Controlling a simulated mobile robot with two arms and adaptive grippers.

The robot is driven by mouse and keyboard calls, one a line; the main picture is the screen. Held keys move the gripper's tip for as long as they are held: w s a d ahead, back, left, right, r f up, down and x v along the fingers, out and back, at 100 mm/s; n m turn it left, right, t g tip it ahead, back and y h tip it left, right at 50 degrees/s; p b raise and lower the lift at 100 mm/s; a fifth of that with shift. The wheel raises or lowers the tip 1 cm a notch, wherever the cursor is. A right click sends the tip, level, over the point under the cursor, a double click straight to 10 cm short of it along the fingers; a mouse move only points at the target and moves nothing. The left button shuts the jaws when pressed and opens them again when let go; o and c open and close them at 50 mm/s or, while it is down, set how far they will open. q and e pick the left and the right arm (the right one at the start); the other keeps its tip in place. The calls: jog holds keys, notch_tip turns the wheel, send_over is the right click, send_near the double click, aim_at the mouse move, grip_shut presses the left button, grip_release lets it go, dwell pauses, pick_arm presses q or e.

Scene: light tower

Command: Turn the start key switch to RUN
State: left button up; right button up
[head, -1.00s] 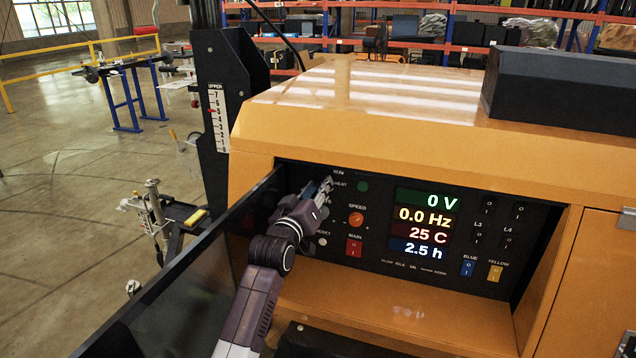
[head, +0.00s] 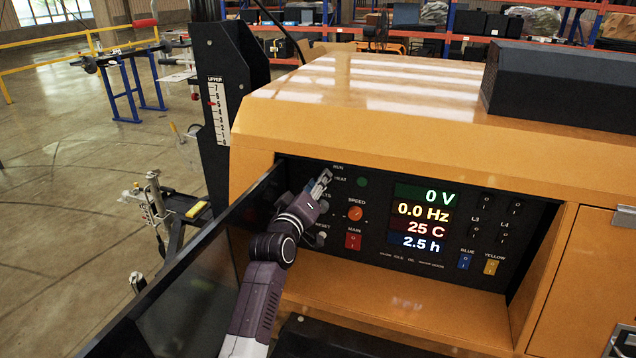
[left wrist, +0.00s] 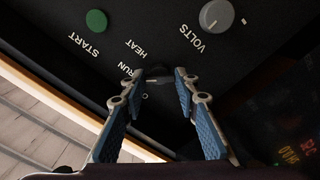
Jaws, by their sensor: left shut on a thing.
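The start key switch (left wrist: 158,74) is a small dark piece on the black control panel (head: 375,240). In the left wrist view it sits between my left fingertips, by the RUN and HEAT labels. My left gripper (head: 322,182) is at the panel's upper left and shut on the key switch, its blue-padded fingers (left wrist: 157,86) on either side. In the head view the gripper hides the switch. I cannot tell exactly which position the key points to. My right gripper is not in view.
A green START button (left wrist: 96,21) and a grey VOLTS knob (left wrist: 216,16) lie close to the fingers. An orange SPEED knob (head: 356,213) and a red MAIN switch (head: 353,241) are to the right. A dark open panel door (head: 190,275) stands left of my arm.

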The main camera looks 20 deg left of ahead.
pick_arm(q)
jog(key=o, duration=1.1)
jog(key=shift+o, duration=0.2)
jog(key=shift+s, duration=0.1)
jog(key=s, duration=1.1)
jog(key=shift+s+a, duration=0.2)
jog(key=shift+s, duration=0.2)
